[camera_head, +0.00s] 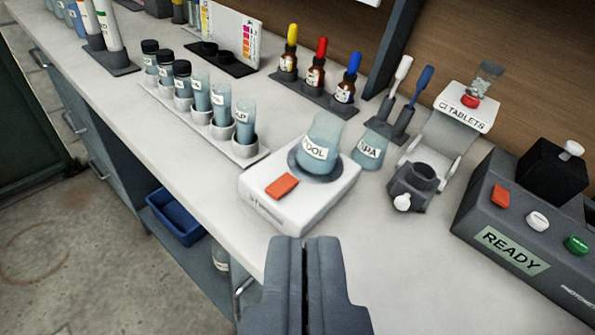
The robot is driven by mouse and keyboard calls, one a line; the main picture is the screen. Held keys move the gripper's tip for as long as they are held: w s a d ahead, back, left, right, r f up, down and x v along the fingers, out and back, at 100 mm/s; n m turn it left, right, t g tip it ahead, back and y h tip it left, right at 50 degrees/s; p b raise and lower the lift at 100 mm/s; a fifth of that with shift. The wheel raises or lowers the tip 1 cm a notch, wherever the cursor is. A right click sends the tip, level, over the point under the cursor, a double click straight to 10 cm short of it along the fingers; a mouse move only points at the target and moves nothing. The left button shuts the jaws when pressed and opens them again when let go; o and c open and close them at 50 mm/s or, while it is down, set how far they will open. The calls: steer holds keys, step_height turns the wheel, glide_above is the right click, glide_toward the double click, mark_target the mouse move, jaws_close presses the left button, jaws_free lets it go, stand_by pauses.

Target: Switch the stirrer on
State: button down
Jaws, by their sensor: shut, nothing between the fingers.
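The stirrer (260,217) is a white box on the bench, in the middle of the view. A red-orange rocker switch (282,186) sits on its top near the front left. A flask labelled POOL (321,147) stands on the stirrer's dark round plate (334,174). My gripper (304,242) is shut and empty. Its fingertips appear just below the stirrer's front edge in the picture, apart from the switch. I cannot tell from the switch whether the stirrer is on or off.
A flask labelled SPA (370,151) stands right of the stirrer. A rack of vials (245,156) is close on its left. A dark photometer (520,235) reading READY is at the right. Dropper bottles (316,77) stand behind. Bench at the lower right is clear.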

steer(key=w+n+g, duration=0.8)
steer(key=w+g, duration=0.6)
steer(key=w, duration=0.7)
steer(key=shift+f+n, duration=0.25)
steer(key=shift+n, duration=0.15)
steer(key=shift+w, duration=0.1)
steer(key=shift+a, duration=0.15)
steer(key=shift+s+a+r, duration=0.2)
steer(key=shift+s+a, duration=0.15)
steer(key=shift+s, duration=0.3)
step_height(320, 180, up, 14)
steer(key=s+a, duration=0.1)
steer(key=shift+s, duration=0.3)
steer(key=shift+f, duration=0.1)
